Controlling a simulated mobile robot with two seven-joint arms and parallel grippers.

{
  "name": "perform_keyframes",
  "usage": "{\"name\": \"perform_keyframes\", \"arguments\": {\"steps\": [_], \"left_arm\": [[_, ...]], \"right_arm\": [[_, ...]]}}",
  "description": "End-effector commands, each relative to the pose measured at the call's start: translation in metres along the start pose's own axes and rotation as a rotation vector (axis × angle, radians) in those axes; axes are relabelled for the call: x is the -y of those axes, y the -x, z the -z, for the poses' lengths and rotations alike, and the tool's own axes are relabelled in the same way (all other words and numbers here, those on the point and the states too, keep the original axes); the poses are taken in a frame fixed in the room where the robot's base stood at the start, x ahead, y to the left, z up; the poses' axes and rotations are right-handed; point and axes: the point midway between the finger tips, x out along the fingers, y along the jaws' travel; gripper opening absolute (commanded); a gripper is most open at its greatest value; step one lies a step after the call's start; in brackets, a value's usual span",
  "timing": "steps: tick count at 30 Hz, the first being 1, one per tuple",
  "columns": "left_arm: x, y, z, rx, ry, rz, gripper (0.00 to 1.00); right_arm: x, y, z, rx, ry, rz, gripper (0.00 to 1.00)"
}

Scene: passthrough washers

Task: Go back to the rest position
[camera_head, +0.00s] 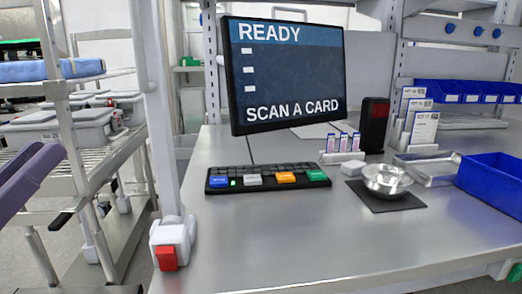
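Part of my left arm, purple, comes in at the left edge in the head view. My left gripper (62,220) is at the lower left, with only a small dark part of it showing beside the wire rack. I cannot tell whether it is open or shut, and I see nothing held in it. It is left of the steel table (330,240) and apart from it. My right arm and gripper are not in view.
A monitor (285,75) reads "READY" and "SCAN A CARD". Below it is a keypad (268,178) with coloured keys. A metal bowl (387,180) on a dark mat, a card holder (415,125) and a blue bin (495,180) stand right. A white post (155,110) rises at the table's left.

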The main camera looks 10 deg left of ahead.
Motion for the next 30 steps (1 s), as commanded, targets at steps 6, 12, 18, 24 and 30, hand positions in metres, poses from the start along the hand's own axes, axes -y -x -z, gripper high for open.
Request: {"name": "perform_keyframes", "arguments": {"steps": [6, 12, 18, 24, 30], "left_arm": [[-0.017, -0.011, -0.036, 0.344, -0.013, 0.054, 0.28], [-0.041, 0.016, -0.072, 0.814, -0.048, 0.091, 0.28], [-0.062, 0.073, -0.073, 1.257, -0.083, 0.099, 0.28], [-0.080, 0.130, -0.046, 1.606, -0.101, 0.086, 0.28], [-0.090, 0.130, 0.015, 1.739, -0.107, 0.079, 0.28]], "right_arm": [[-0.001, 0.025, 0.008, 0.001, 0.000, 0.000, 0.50], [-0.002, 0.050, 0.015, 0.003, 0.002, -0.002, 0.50], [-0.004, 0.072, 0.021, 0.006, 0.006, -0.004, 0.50], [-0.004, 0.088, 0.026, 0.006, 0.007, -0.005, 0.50], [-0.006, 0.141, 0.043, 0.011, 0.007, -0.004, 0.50]]}}
